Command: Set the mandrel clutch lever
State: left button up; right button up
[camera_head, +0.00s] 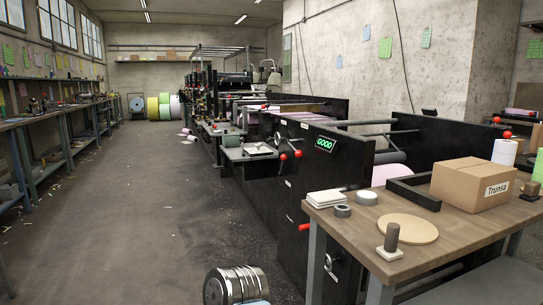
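The long black machine (262,200) runs from the right foreground to the back of the room. A short red handle (304,227) sits lower on the same side. A pale metal handle (330,266) shows lower still, behind the table. I cannot tell which of these is the mandrel clutch lever.
The wooden table (460,232) at right holds a cardboard box (473,184), black tray (412,190), round board (408,229), dark peg on a white base (391,240) and white stack (325,198). Workbenches (40,130) line the left wall. The floor (120,220) between is largely clear.

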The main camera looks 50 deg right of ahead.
aim_at(283, 157)
jog(key=i+z, duration=0.4)
jog(key=i, duration=0.2)
jog(key=i+j+z, duration=0.15)
jog(key=i+z, duration=0.25)
jog(key=i, duration=0.2)
jog(key=i+z, duration=0.15)
jog(key=i, duration=0.4)
jog(key=i+j+z, duration=0.15)
jog(key=i, duration=0.4)
jog(key=i+j+z, duration=0.15)
jog(key=i, duration=0.35)
